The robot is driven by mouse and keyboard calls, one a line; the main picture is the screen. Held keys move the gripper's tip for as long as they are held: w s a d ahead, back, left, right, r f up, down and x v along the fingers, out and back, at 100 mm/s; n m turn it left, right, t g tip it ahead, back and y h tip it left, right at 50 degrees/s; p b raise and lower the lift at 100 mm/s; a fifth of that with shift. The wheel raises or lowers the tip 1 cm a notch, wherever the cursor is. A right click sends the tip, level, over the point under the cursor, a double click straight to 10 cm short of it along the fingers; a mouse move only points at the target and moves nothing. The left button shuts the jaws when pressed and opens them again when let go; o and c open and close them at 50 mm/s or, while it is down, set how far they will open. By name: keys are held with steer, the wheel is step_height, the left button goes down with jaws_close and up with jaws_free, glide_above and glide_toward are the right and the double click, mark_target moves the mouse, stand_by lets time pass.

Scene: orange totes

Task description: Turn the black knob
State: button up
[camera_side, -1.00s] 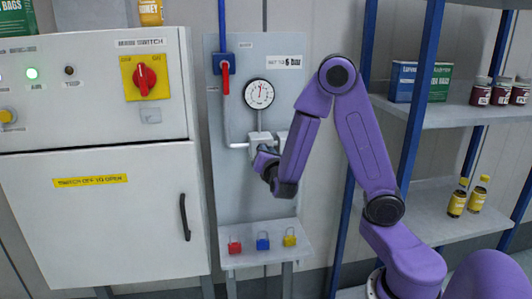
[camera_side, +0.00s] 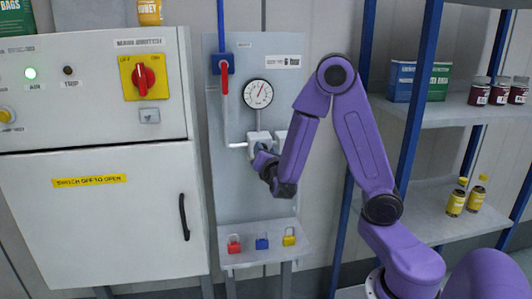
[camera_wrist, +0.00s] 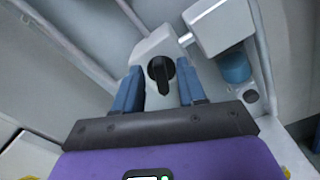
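The black knob (camera_wrist: 161,73) sits on the face of a pale valve block (camera_wrist: 155,45) in the wrist view. Its grip bar is slightly tilted. My gripper (camera_wrist: 160,86) is open, its two blue fingers one on each side of the knob, with a visible gap to it. In the side view my gripper (camera_side: 264,165) is at the valve block (camera_side: 258,139) on the grey panel and hides the knob. The round gauge (camera_side: 258,93) above has its needle leaning right of upright.
A red-handled valve (camera_side: 224,80) hangs upper left on the panel. A small shelf (camera_side: 262,256) below holds red, blue and yellow padlocks. A white cabinet (camera_side: 100,225) with a red rotary switch (camera_side: 145,77) stands left; shelving (camera_side: 455,112) stands right.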

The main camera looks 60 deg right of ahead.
steer(key=v, duration=1.7)
steer(key=shift+s, duration=0.2)
steer(key=shift+a+r, duration=0.1)
steer(key=shift+a, duration=0.05)
steer(key=s+d+f+m+g+y, duration=0.1)
steer(key=s+f+m+g+y, duration=0.5)
steer(key=s+g, duration=0.4)
steer(key=s+a+m+g+y, duration=0.2)
steer(key=s+a+m+y, duration=0.1)
steer(key=s+a+y, duration=0.2)
steer(key=a+y, duration=0.2)
steer(key=a, duration=0.2)
steer(key=shift+g, duration=0.3)
steer(key=shift+s+r, duration=0.1)
stand_by(1.8)
